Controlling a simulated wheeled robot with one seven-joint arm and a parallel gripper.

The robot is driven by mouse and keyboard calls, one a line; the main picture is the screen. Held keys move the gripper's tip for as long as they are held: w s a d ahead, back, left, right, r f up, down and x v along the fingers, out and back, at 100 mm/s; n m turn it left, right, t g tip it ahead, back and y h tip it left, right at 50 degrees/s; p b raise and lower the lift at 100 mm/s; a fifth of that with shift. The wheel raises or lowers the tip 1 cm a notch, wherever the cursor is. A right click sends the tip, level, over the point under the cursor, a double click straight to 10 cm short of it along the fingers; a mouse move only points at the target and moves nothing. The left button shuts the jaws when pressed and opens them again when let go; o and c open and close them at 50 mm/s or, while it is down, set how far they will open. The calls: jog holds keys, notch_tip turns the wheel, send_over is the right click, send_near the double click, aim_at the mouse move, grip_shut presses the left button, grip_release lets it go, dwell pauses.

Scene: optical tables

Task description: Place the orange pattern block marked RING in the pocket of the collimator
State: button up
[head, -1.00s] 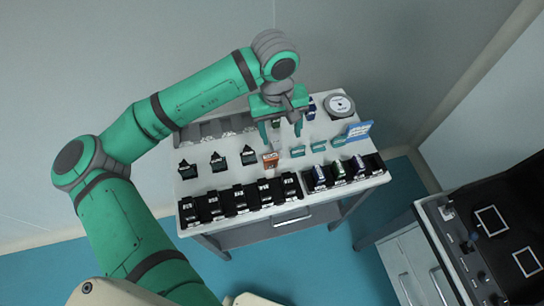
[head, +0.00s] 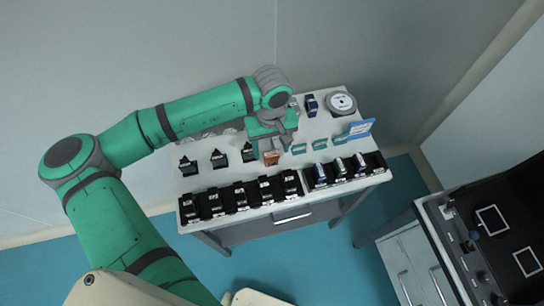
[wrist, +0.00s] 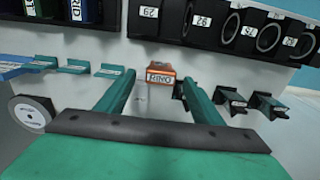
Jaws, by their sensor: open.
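One orange block (head: 271,158) stands on the white table among the small dark and teal parts. In the wrist view the orange block (wrist: 160,74) shows a white label, upside down, that seems to read DASH rather than RING. My gripper (head: 270,150) is over the block in the head view and partly hides it. In the wrist view my gripper (wrist: 157,86) is open, with the fingertips to the left and right of the block and nothing held. I cannot pick out the collimator or its pocket for sure.
A row of black holders (head: 240,195) lines the front edge, with a black tray (head: 374,163) of blue and green blocks at its right. Teal pieces (head: 299,148), a blue sign (head: 359,129) and a round disc (head: 341,103) are nearby. A black-topped bench (head: 500,260) stands at right.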

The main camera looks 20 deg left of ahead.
jog(key=shift+s+f, duration=0.1)
jog(key=shift+f, duration=0.6)
jog(key=c, duration=1.3)
jog(key=shift+r, duration=0.1)
jog(key=shift+r, duration=0.55)
jog(key=s+a+r, duration=0.2)
jog(key=s+r, duration=0.2)
jog(key=s+a+r, duration=0.2)
jog(key=s+r, duration=0.2)
jog(key=s+a+r, duration=0.2)
jog(key=s+r, duration=0.1)
jog(key=s, duration=0.1)
jog(key=shift+s+a+r, duration=0.2)
jog(key=shift+a+r, duration=0.05)
jog(key=shift+r, duration=0.15)
